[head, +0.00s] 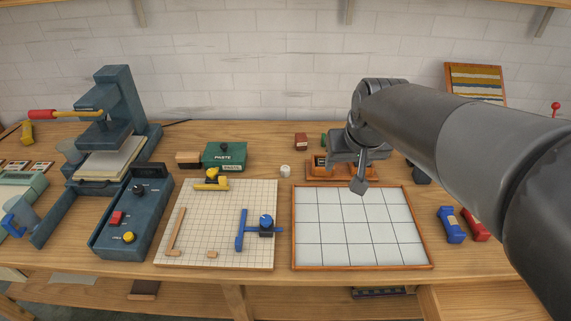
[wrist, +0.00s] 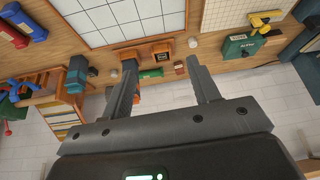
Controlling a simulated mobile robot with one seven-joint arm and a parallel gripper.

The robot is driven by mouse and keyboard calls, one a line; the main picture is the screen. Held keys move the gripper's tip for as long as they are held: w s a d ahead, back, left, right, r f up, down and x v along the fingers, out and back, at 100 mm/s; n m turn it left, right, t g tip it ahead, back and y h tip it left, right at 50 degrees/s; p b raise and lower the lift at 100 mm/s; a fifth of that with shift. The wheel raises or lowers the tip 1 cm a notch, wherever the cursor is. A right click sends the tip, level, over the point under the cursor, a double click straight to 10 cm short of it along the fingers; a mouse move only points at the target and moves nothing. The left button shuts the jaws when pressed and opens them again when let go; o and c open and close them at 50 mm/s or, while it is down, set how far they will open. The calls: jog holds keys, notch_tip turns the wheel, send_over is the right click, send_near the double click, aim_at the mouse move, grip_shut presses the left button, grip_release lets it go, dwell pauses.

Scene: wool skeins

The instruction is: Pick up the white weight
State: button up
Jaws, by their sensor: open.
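The white weight (head: 285,171) is a small pale cylinder on the bench, between the green paste box and the framed grid tray. In the wrist view a small pale round thing (wrist: 193,43) just beyond the right fingertip appears to be the weight. My gripper (head: 358,182) hangs over the back of the grid tray, to the right of the weight and apart from it. In the wrist view my gripper (wrist: 162,60) has its two fingers wide apart with nothing held between them.
The grid tray (head: 297,235) and a pegged board (head: 200,255) lie in front.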

jog(key=w+a+f+n, duration=0.1)
jog(key=w+a+f, duration=0.15)
jog(key=w, duration=0.45)
jog(key=w+a+f, duration=0.2)
jog(key=w+f, duration=0.1)
jog(key=w, duration=0.4)
jog(key=n+g, duration=0.1)
send_near(285, 169)
jog(key=shift+y, duration=0.3)
jog(key=x, duration=0.4)
jog(key=shift+w+d, duration=0.25)
jog(key=shift+d, duration=0.05)
jog(key=shift+x, duration=2.65)
jog(key=shift+s, duration=0.15)
jog(key=shift+c, duration=0.5)
jog(key=c, duration=1.1)
jog(key=shift+r, duration=0.15)
